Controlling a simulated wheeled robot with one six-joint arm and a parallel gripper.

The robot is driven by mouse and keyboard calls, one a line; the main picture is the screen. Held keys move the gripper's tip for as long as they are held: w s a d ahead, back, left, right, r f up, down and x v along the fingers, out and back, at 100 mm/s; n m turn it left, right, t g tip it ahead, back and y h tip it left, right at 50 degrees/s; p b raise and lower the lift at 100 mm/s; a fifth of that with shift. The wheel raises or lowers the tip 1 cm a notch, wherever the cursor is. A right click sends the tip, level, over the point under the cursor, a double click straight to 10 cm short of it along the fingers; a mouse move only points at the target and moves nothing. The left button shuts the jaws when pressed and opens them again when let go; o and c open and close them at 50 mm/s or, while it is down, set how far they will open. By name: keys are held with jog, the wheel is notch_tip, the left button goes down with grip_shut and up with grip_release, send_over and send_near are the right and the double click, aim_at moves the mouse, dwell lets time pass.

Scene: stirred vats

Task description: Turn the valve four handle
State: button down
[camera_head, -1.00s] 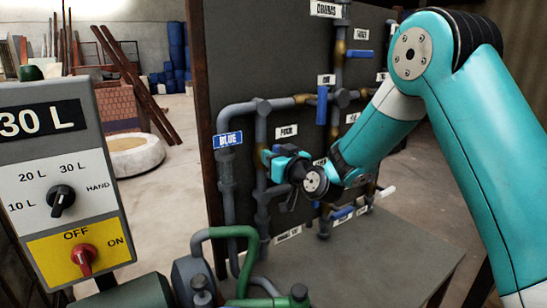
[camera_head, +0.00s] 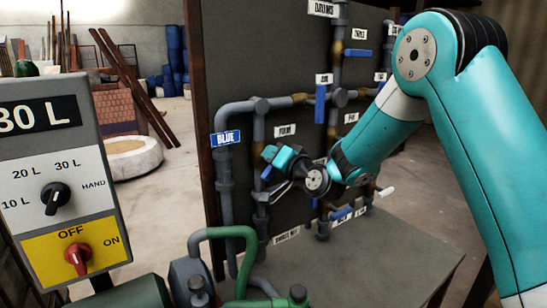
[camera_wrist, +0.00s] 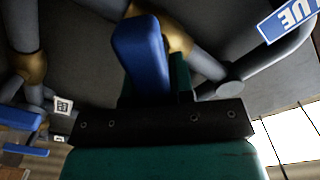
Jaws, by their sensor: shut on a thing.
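My gripper (camera_head: 272,162) is at the dark pipe panel, just below the white label (camera_head: 285,130) that seems to read FOUR. It is shut on a blue valve handle (camera_head: 266,173), which looks tilted and is mostly hidden by the gripper in the head view. In the wrist view, the blue handle (camera_wrist: 142,55) stands large at my gripper (camera_wrist: 160,80), with one teal finger behind it. A brass valve body (camera_wrist: 177,36) on a grey pipe shows just behind the handle.
Another blue handle (camera_head: 320,103) hangs upright to the upper right. A blue sign reading BLUE (camera_head: 226,138) is left of my gripper. Lower blue handles (camera_head: 342,213) are near the grey table (camera_head: 370,255). A control box (camera_head: 60,185) stands at left, and green pipework (camera_head: 245,245) in front.

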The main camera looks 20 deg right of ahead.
jog(key=shift+w+d+f+m+p, duration=0.15)
jog(key=shift+m+p, duration=0.2)
jog(key=shift+m, duration=1.2)
jog(key=shift+s+d+f+m+p, duration=0.1)
jog(key=shift+m+p, duration=0.3)
jog(key=shift+m, duration=1.1)
jog(key=shift+w+d+f+m+p, duration=0.15)
jog(key=shift+m+p, duration=0.2)
jog(key=shift+m, duration=1.2)
jog(key=shift+s+a, duration=0.1)
jog(key=c, duration=1)
grip_release()
jog(key=shift+b+v, duration=6.35)
jog(key=shift+v, duration=2.35)
